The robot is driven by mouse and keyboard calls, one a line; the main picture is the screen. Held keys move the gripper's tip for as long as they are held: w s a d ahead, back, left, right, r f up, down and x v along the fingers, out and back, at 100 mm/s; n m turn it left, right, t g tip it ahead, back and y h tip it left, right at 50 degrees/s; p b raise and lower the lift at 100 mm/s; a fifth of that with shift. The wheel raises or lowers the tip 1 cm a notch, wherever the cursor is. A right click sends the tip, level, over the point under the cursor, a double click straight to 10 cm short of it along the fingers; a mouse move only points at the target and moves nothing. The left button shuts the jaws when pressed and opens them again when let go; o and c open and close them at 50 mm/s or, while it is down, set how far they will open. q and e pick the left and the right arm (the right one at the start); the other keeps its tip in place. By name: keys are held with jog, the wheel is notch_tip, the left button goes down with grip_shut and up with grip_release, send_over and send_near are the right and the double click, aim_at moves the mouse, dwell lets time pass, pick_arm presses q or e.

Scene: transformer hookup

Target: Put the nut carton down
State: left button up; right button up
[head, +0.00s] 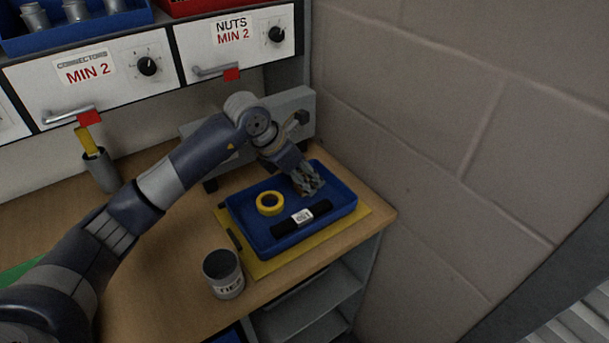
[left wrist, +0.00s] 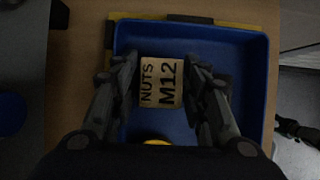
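The nut carton (left wrist: 161,82) is a small tan box marked NUTS M12. In the left wrist view it sits between the two fingers of my left gripper (left wrist: 161,70), which lie close along both its sides. In the head view my left gripper (head: 308,186) points down into the back right part of the blue tray (head: 262,246) and mostly hides the carton. The tray also shows in the left wrist view (left wrist: 240,45). Whether the carton touches the tray floor is hard to tell. A dark shape at the right edge of the left wrist view looks like my right gripper (left wrist: 297,131).
The tray also holds a yellow tape roll (head: 270,203) and a black item with a white label (head: 302,217). The tray lies on a yellow mat (head: 262,269). A grey can (head: 223,274) stands in front left. A block wall (head: 440,130) is close on the right.

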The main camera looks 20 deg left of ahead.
pick_arm(q)
jog(key=p+v, duration=0.6)
jog(key=v, duration=0.6)
jog(key=shift+r, duration=0.15)
